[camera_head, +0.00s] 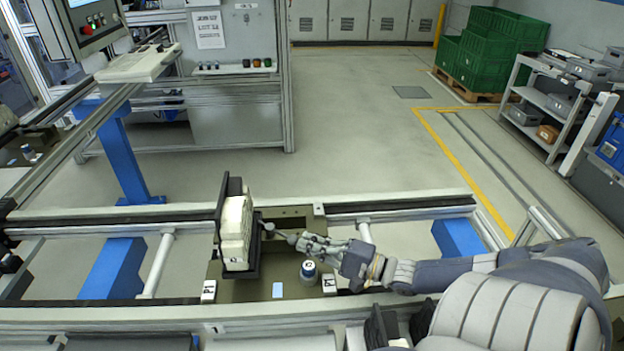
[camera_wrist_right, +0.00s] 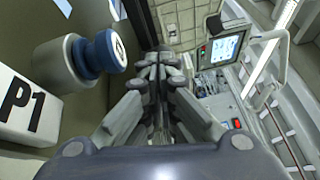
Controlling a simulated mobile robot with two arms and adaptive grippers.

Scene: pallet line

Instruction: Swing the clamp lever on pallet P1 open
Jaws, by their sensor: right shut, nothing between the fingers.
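Pallet P1 (camera_head: 225,290) is an olive plate on the conveyor with white P1 tags at its front corners; one tag (camera_wrist_right: 22,108) shows in the right wrist view. A cream block (camera_head: 236,232) stands in a black upright fixture (camera_head: 222,195) on it. What looks like the clamp lever, a thin rod with a dark round end (camera_head: 269,228), lies just right of the block. My right gripper (camera_head: 300,240) comes in from the right, its fingertips by the rod; contact is unclear. In the right wrist view its fingers (camera_wrist_right: 160,65) are shut and empty. My left gripper is out of view.
A blue-and-white knob (camera_head: 308,270) stands on the pallet just below my right gripper; it also shows in the right wrist view (camera_wrist_right: 97,54). A light blue card (camera_head: 278,290) lies beside it. Conveyor rails (camera_head: 400,210) run left and right. Green crates (camera_head: 490,50) stand far back.

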